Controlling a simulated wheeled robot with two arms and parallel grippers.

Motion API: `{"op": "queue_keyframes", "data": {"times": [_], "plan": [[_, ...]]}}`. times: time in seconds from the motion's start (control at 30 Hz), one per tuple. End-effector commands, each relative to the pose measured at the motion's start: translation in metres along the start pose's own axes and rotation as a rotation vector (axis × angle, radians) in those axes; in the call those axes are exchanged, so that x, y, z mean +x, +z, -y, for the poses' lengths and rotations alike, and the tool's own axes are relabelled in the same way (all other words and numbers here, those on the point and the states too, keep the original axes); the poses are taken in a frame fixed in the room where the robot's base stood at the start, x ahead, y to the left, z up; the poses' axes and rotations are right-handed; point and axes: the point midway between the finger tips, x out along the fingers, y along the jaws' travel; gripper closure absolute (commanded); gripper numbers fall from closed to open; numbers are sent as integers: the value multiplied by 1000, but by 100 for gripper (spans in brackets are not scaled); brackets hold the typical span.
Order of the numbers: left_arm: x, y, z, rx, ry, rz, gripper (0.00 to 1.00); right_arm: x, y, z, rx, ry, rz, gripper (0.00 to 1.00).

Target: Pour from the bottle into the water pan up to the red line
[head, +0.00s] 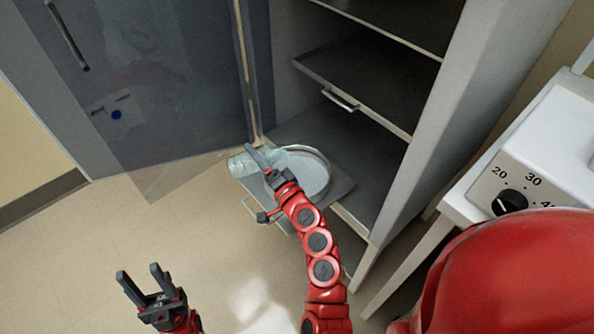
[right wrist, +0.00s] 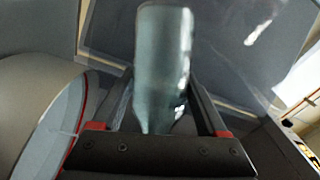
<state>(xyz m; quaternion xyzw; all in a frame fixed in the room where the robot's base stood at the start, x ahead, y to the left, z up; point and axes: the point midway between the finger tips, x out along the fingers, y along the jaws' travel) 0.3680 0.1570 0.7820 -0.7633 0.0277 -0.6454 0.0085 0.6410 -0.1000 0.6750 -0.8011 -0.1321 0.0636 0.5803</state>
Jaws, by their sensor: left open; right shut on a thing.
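The clear, pale bottle (head: 239,165) is tilted well over beside the water pan, its neck end toward the pan and hidden by my gripper. My right gripper (head: 262,160) is shut on it. In the right wrist view the bottle (right wrist: 165,55) sits between the fingers. The round, pale water pan (head: 316,178) stands low in the open cabinet; a dark red line shows near its rim. The pan's edge (right wrist: 50,125) shows at the left of the right wrist view, with a red line. I cannot tell the water level. My left gripper (head: 142,284) is open and empty above the floor.
The pan rests on a grey pulled-out shelf (head: 343,187). A see-through door (head: 165,75) stands open at the left. A white unit with a dial (head: 511,201) stands at the right. The floor at lower left is clear.

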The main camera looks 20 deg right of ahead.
Motion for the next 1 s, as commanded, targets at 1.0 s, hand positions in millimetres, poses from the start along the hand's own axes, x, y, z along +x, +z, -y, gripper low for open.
{"op": "queue_keyframes", "data": {"times": [1.0], "plan": [[-18, 3, -1, 0, 0, 0, 50, -4, -7, -4, 76, -34, -16, 100]]}}
